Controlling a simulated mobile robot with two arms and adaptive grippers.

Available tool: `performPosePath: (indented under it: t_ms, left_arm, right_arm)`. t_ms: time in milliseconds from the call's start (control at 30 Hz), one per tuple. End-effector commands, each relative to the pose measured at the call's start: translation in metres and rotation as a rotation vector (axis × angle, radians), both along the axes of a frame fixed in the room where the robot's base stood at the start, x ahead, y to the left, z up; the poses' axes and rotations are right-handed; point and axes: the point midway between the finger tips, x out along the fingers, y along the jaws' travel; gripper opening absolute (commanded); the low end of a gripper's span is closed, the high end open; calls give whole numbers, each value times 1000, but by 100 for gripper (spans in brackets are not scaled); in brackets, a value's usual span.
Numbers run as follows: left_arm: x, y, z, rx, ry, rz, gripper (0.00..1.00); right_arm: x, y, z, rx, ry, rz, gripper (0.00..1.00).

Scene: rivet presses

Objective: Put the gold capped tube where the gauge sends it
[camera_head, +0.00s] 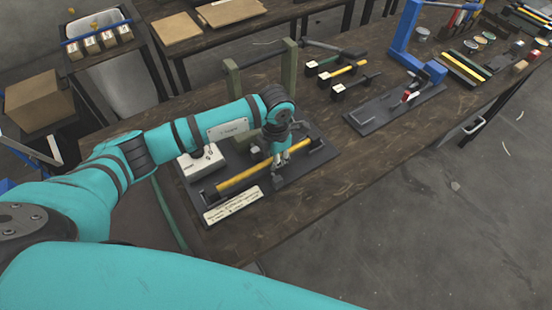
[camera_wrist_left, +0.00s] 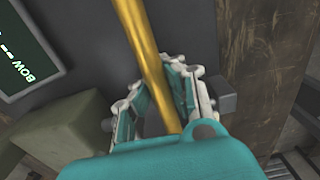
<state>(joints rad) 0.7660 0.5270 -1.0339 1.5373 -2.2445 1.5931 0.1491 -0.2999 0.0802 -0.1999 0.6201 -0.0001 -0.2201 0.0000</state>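A gold tube (camera_head: 243,179) lies across a dark fixture base (camera_head: 290,172) on the near part of the bench. My left gripper (camera_head: 280,160) is over its right part, pointing down. In the left wrist view the gold tube (camera_wrist_left: 147,55) runs between the fingers of the left gripper (camera_wrist_left: 165,105). The fingers stand apart with dark gaps beside the tube. A white box (camera_head: 203,161) stands behind the tube. My right gripper is not in view.
A cream text card (camera_head: 232,206) lies at the fixture's front. Several short bars with pale ends (camera_head: 340,75) lie behind it. A blue press (camera_head: 405,45) stands farther right, near a tray with a red-handled part (camera_head: 408,97). Bare bench lies right of the fixture.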

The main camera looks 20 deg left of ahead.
Motion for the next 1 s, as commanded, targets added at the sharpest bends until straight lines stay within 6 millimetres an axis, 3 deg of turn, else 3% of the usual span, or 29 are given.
performPosePath:
  t_ms: [33, 233, 500, 667, 833, 1000]
  left_arm:
    - [0, 0, -1, 0, 0, 0, 4]
    - [0, 0, -1, 0, 0, 0, 29]
    - [-1, -1, 0, 0, 1, -1, 29]
    - [-1, -1, 9, -2, 1, 1, 29]
    - [3, 2, 38, 0, -8, -1, 29]
    - [3, 2, 83, 1, -7, -1, 29]
  right_arm:
    - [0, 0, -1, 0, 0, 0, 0]
    - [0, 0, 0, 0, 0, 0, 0]
    - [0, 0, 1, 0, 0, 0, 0]
    - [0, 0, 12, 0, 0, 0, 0]
    - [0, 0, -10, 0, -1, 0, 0]
    - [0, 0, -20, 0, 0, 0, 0]
